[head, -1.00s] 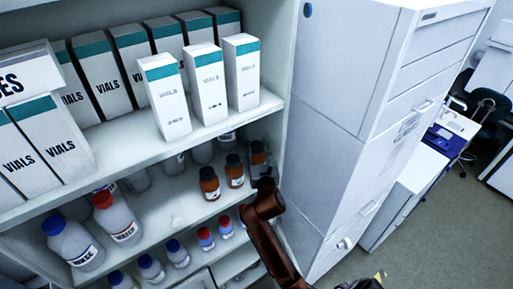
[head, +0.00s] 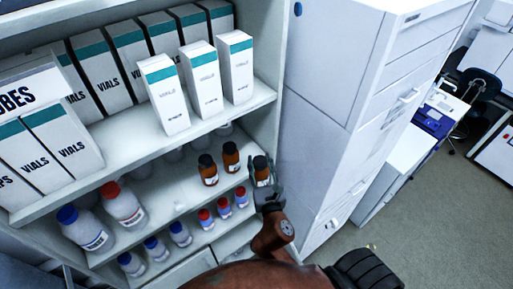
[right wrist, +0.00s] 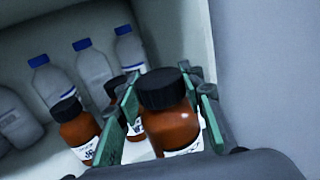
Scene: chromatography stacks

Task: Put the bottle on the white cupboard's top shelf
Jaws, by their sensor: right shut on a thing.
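A small brown bottle with a black cap (head: 262,172) stands at the right end of a row of brown bottles on the shelf below the vial boxes. My right gripper (head: 266,186) is shut around it; in the right wrist view the same bottle (right wrist: 168,120) sits between the green-padded fingers (right wrist: 168,112). The bottle looks upright; whether its base touches the shelf is hidden. The white cupboard is open-fronted, and its upper visible shelf (head: 150,150) carries white and teal vial boxes. My left gripper is not in view.
Two more brown bottles (head: 208,170) stand just left of the held one. Larger white bottles with red and blue caps (head: 122,205) stand farther left. Vial boxes (head: 235,68) crowd the shelf above. A tall white cabinet (head: 345,110) adjoins on the right.

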